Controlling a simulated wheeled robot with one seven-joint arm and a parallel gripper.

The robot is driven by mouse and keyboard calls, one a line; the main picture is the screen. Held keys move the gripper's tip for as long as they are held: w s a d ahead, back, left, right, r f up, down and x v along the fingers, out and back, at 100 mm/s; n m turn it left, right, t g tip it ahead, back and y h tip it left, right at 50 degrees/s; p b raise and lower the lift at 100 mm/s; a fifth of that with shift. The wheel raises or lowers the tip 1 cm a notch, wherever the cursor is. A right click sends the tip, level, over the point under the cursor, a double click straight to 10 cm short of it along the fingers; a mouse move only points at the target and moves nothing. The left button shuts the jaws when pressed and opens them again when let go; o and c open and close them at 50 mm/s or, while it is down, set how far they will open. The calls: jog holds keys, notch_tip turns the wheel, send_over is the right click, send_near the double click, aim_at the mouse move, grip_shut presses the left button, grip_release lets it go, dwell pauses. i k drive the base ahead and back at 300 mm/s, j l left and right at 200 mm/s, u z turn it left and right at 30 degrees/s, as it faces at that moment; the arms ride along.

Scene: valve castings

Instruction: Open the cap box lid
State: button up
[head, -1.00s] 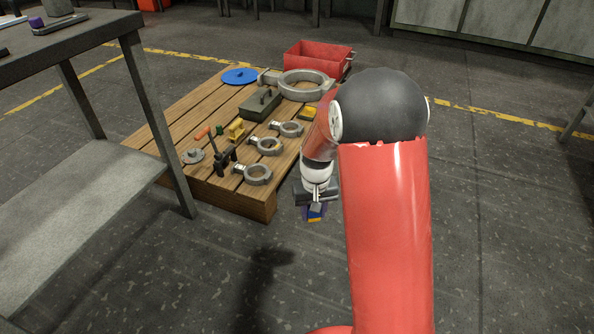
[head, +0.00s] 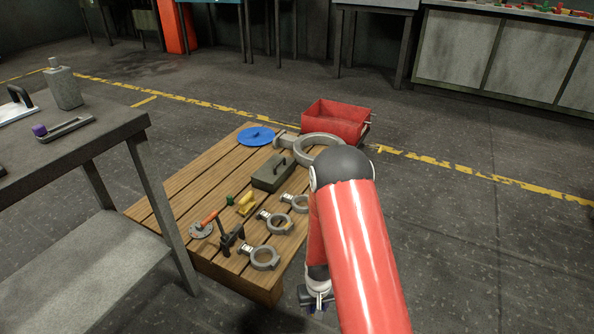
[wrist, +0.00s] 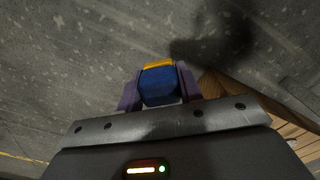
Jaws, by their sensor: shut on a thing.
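A grey-green box (head: 268,176) with a lid and a dark handle on top sits shut on the wooden pallet (head: 200,190); I take it to be the cap box. My gripper (head: 318,303) hangs low beside the pallet's near right corner, well apart from the box. In the wrist view my gripper (wrist: 160,92) is shut on a blue-and-yellow piece (wrist: 159,86), held between two purple fingers. In the head view my red arm hides part of the pallet's right side.
Ring-shaped castings (head: 265,258) lie along the pallet's right side, with a larger one (head: 318,148) at the back. A blue disc (head: 256,136), yellow part (head: 246,204) and orange-handled tool (head: 204,224) lie there too. A red bin (head: 336,121) stands behind. A grey table (head: 80,150) is left.

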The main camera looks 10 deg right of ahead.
aim_at(272, 170)
jog(key=i+l+u, duration=0.3)
jog(key=i+l, duration=0.6)
jog(key=i, duration=0.15)
jog(key=i+l+u, duration=0.3)
jog(key=i+l, duration=0.65)
jog(key=l, duration=0.15)
